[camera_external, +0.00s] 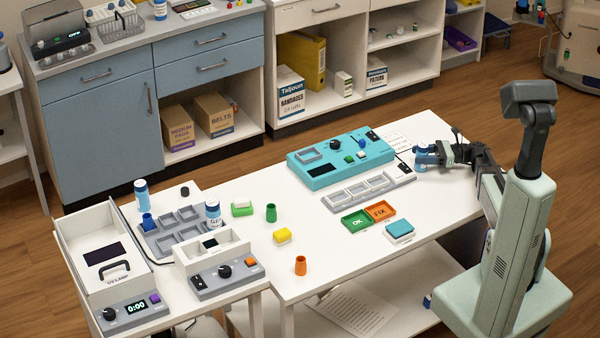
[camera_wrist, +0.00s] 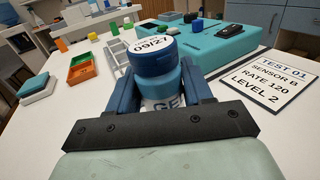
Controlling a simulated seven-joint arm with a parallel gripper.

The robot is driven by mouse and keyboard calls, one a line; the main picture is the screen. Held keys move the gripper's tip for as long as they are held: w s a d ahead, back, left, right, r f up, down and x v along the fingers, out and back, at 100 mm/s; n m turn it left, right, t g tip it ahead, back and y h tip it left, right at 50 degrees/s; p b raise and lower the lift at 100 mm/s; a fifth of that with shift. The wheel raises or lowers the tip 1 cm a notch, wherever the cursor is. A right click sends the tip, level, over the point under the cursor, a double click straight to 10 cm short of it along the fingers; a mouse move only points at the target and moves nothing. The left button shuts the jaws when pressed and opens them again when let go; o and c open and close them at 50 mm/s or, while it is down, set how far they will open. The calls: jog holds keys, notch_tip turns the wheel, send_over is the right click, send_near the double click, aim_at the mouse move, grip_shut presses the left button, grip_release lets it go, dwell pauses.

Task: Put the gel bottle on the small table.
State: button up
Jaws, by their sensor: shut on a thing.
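The gel bottle (camera_wrist: 158,80) has a blue cap marked 09/27 and a white label partly reading "GE". It stands upright between the blue fingers of my gripper (camera_wrist: 160,90), which is shut on it. In the external view, the bottle (camera_external: 421,158) and my gripper (camera_external: 430,156) are at the far right end of the long white table. The bottle's lower part is hidden in the wrist view; I cannot tell whether its base touches the table. The small table (camera_external: 166,198) is at the left in the external view, beside the long table.
A teal device (camera_external: 325,172), a grey tray (camera_external: 350,195) and green and orange bins (camera_external: 381,211) lie between.

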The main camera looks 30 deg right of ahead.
jog(key=shift+f, duration=0.25)
jog(key=o, duration=1.2)
jog(key=shift+r, duration=0.15)
jog(key=v, duration=1.2)
